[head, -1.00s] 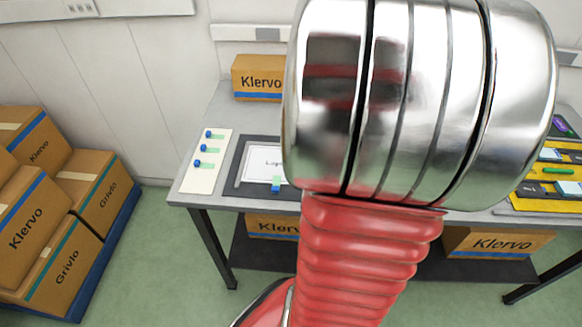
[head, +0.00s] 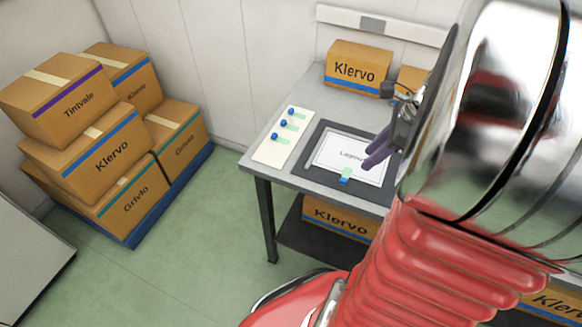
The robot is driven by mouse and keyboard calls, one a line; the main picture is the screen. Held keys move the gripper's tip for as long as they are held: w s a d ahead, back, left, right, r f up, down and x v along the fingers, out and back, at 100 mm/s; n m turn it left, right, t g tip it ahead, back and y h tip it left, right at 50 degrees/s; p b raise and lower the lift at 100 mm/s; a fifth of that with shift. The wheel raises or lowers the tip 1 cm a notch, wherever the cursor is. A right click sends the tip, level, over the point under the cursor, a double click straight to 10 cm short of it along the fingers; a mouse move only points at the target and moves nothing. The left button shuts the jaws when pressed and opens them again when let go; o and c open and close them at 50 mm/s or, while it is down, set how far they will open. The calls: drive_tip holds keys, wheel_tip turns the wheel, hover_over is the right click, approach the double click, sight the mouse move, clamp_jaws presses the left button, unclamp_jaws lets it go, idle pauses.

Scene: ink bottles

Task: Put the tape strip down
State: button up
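A light green tape strip with a blue end (head: 346,175) lies at the lower edge of the white layout sheet (head: 334,150), on a dark mat (head: 306,170). Several more green strips with blue ends (head: 283,124) lie in a column on a cream board (head: 268,150) to the left. My gripper (head: 367,158) is over the right part of the sheet, right of the lone strip and apart from it. Its two purple fingers look spread, with nothing seen between them. The right side of the sheet is hidden behind my gripper and arm.
A Klervo box (head: 357,70) stands at the back of the grey table (head: 300,98), with another box (head: 412,80) partly hidden beside it. More boxes (head: 108,150) are stacked on a blue pallet at left. The green floor (head: 185,235) between is clear.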

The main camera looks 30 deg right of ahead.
drive_tip(key=a+r+n+t+h, duration=0.1)
drive_tip(key=a+r+n, duration=0.3)
drive_tip(key=a+n, duration=0.9)
drive_tip(key=a+r+n+t+h, duration=0.1)
drive_tip(key=a+r+n, duration=0.3)
drive_tip(key=a+n, duration=0.8)
drive_tip(key=shift+s+a+r+n+h, duration=0.2)
drive_tip(key=shift+s+a+n+h, duration=0.15)
drive_tip(key=shift+n, duration=0.95)
drive_tip(key=shift+c, duration=0.3)
